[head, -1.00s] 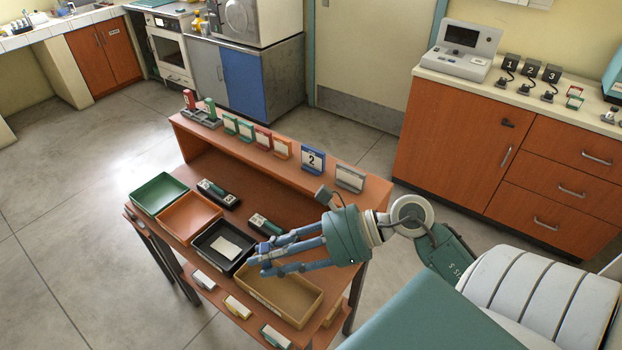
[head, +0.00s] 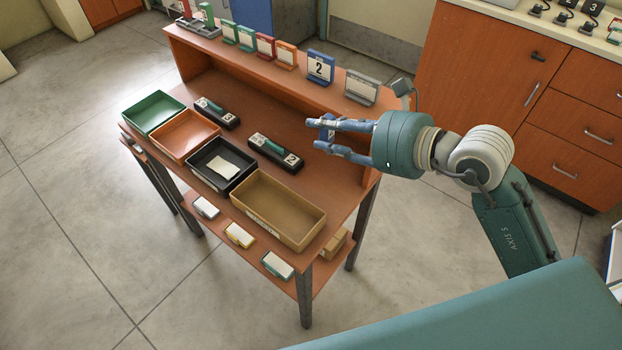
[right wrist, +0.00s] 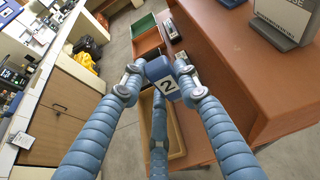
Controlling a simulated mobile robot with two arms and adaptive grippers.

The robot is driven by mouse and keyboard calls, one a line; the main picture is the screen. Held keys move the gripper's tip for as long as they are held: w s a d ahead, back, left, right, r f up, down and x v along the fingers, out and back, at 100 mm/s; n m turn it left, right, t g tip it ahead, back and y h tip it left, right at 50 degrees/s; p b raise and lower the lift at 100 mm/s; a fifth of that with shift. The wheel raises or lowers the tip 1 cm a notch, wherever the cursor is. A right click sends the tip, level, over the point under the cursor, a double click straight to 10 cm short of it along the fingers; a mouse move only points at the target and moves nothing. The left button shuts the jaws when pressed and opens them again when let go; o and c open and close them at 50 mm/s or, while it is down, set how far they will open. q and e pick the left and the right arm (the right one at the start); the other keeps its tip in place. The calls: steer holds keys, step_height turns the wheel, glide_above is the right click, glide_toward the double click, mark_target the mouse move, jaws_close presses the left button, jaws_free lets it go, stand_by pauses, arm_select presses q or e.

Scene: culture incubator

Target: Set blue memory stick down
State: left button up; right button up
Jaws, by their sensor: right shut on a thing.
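The blue memory stick (right wrist: 159,69) is a small blue block with a white label reading 2. My right gripper (right wrist: 160,78) is shut on it, with its long blue fingers around it. In the head view my right gripper (head: 319,135) holds the stick (head: 327,129) above the right part of the desk, near the raised shelf; the fingers partly hide it. A blue stand marked 2 (head: 320,69) is on the shelf behind. The left gripper is not in view.
Green (head: 153,112), orange (head: 186,136), black (head: 222,163) and tan (head: 278,209) trays line the desk front. Two dark devices (head: 217,113) (head: 275,151) lie behind them. A grey stand (head: 361,88) is on the shelf. Bare desktop (head: 265,110) lies between the devices and shelf.

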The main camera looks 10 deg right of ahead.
step_height(320, 180, down, 17)
steer(key=shift+f+b, duration=0.2)
steer(key=shift+b, duration=0.45)
steer(key=shift+f, duration=0.2)
steer(key=o, duration=0.9)
steer(key=shift+r, duration=0.1)
steer(key=shift+r, duration=0.1)
steer(key=shift+v, duration=6.05)
